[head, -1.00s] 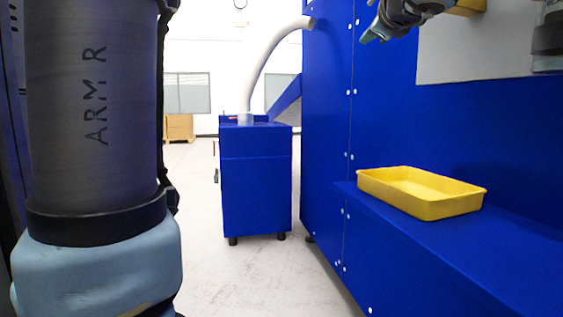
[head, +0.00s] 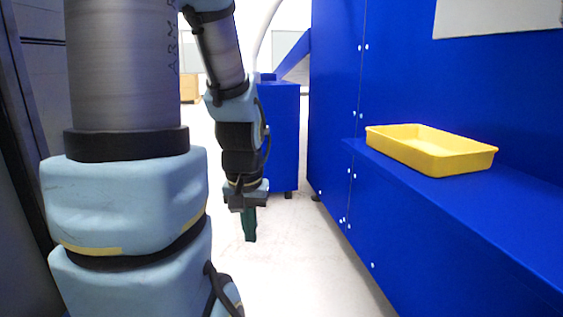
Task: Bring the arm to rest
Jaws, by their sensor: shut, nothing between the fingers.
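My gripper (head: 249,238) hangs pointing down in the middle-left of the head view, over the pale floor (head: 300,265). Its fingers are together, with nothing between them. It is in front of the blue cabinet (head: 285,135) and well to the left of the blue ledge (head: 450,215), touching neither. My arm's thick links fill the left side of the view.
A yellow tray (head: 440,164) sits on the blue ledge at the right and looks empty. A tall blue wall (head: 335,90) stands behind the ledge. A cardboard box (head: 189,88) is far back. The floor between my arm and the ledge is clear.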

